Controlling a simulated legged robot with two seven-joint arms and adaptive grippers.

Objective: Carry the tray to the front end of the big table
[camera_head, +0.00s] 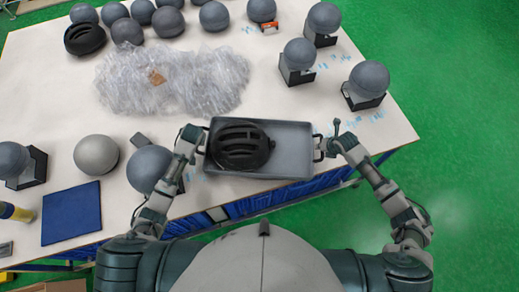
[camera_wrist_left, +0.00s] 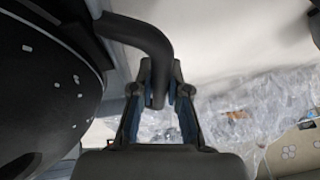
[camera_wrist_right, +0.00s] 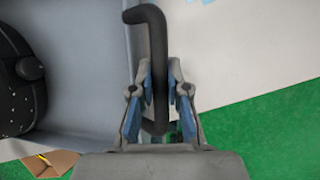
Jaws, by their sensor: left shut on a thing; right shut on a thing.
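The grey tray (camera_head: 292,147) is at the near edge of the big table (camera_head: 60,82), with a black helmet (camera_head: 240,146) in its left part. My left gripper (camera_head: 196,143) is at the tray's left handle. In the left wrist view its fingers (camera_wrist_left: 160,98) are closed around the dark handle (camera_wrist_left: 145,35). My right gripper (camera_head: 327,146) is at the right handle. In the right wrist view its fingers (camera_wrist_right: 160,95) are closed on the black handle (camera_wrist_right: 155,40). I cannot tell whether the tray touches the table top.
Crumpled clear plastic (camera_head: 172,80) lies behind the tray. Grey balls on black stands (camera_head: 368,82) line the right side. More balls (camera_head: 97,154) and a blue panel (camera_head: 71,213) are at left. Green floor (camera_head: 455,130) is open at right.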

